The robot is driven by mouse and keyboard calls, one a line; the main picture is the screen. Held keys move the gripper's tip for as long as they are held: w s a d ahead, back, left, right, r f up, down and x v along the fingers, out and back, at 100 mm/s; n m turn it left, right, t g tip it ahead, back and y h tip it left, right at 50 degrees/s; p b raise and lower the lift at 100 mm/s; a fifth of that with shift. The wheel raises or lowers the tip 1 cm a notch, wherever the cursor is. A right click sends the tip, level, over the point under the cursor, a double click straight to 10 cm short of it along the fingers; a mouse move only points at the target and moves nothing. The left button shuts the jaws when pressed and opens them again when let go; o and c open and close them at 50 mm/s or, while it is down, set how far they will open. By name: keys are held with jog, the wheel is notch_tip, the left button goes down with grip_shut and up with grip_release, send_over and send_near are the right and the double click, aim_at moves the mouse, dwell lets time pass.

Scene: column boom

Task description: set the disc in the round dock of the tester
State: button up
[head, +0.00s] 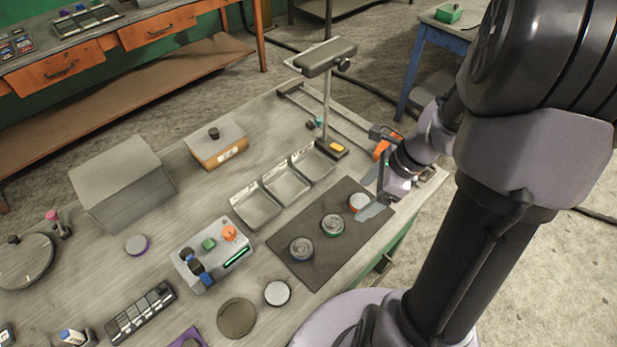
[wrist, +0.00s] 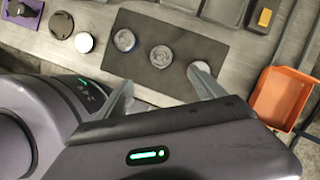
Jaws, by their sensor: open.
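The tester, as it appears, is a pale box (head: 212,254) with a green button, an orange knob and a blue part, left of the mat; I cannot make out a round dock on it. On a dark mat (head: 300,276) lie three round discs: a grey one (head: 301,248), a green-rimmed one (head: 332,224) and an orange-rimmed one (head: 358,203). Which one is meant, I cannot tell. My gripper (head: 371,194) is open at the mat's right end, close to the orange-rimmed disc. In the wrist view that disc (wrist: 201,69) shows beside the right finger, and my gripper (wrist: 163,90) looks empty.
Metal trays (head: 284,184) and a lamp stand (head: 327,100) stand behind the mat. An orange bin (wrist: 285,97) is at the right. A purple-rimmed disc (head: 137,244) lies farther left.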

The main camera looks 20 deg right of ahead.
jog(key=b, duration=0.5)
send_over(335, 223)
jog(key=s+d, duration=0.2)
notch_tip(335, 223, down, 10)
jog(key=shift+w+d+r, duration=0.1)
jog(key=shift+w, duration=0.05)
jog(key=b+x, duration=0.3)
jog(key=x, duration=0.2)
grip_shut()
